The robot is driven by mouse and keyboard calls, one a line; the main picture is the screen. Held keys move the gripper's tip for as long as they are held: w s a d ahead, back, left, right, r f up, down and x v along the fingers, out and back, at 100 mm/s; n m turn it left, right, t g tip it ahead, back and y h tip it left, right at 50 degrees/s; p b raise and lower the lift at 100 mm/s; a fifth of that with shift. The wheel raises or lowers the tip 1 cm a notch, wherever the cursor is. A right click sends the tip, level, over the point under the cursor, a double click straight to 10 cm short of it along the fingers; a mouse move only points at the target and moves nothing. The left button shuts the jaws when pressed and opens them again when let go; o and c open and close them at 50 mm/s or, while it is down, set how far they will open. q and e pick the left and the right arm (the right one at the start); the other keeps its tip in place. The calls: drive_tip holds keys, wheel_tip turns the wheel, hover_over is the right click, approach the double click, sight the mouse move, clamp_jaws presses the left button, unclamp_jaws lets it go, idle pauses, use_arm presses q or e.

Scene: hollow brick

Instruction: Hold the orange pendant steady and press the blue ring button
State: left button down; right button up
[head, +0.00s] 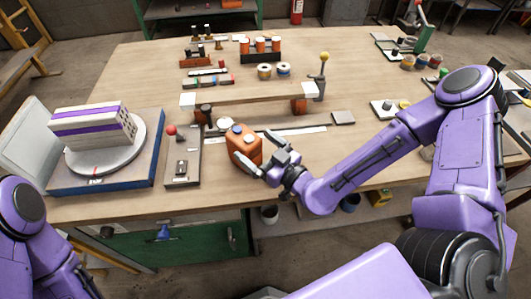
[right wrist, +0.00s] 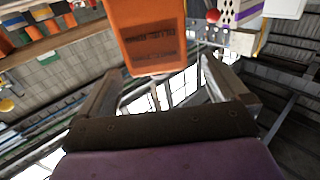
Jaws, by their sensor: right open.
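The orange pendant (head: 241,150) stands near the table's front edge, at the middle of the head view. Small buttons show on its top; a bluish one (head: 238,128) is at its far side, but whether it has a ring is too small to tell. My right gripper (head: 261,153) is open at the pendant's near right side, with one finger across its lower front. In the right wrist view the pendant (right wrist: 148,35), with dark print, appears ahead of the spread fingers (right wrist: 160,82). I cannot tell whether they touch it. My left gripper is out of view.
A brick-like block with purple bands (head: 88,128) sits on a round turntable at left. A red-knobbed lever plate (head: 183,160) is left of the pendant. Bare wood lies at the front right (head: 385,170).

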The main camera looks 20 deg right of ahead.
sight(242, 135)
drive_tip(key=p+x, duration=0.1)
drive_tip(key=x, duration=0.4)
drive_tip(key=shift+w, duration=0.25)
drive_tip(key=shift+w+a, duration=0.2)
drive_tip(key=shift+w, duration=0.2)
drive_tip(key=c, duration=1.3)
drive_tip(key=shift+c, duration=0.2)
